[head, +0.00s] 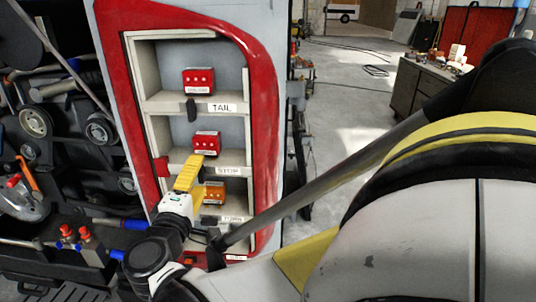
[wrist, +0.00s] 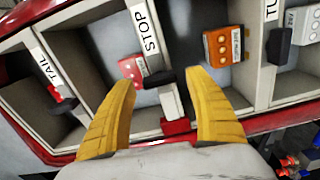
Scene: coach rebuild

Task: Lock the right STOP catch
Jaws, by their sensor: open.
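The STOP compartment holds a red lamp unit (head: 206,143), seen also in the wrist view (wrist: 130,70). The STOP label (wrist: 146,31) is on its shelf edge. Beside the label, a dark catch block (wrist: 159,79) sits on that edge. A white piece (wrist: 169,101) with a red end (wrist: 176,126) lies below it; the red part shows left of the shelf in the head view (head: 160,169). I cannot tell which is the right catch. My gripper (head: 189,173) is open, its yellow fingers (wrist: 161,79) on either side of the dark block and white piece, apparently empty; contact is unclear.
The TAIL compartment above has a red unit (head: 198,81) and a dark catch (head: 191,110). The compartment below holds an orange unit (head: 214,192), with another dark catch (wrist: 278,46) near its label. A red frame (head: 265,110) surrounds the shelves. Engine parts (head: 38,122) crowd the left.

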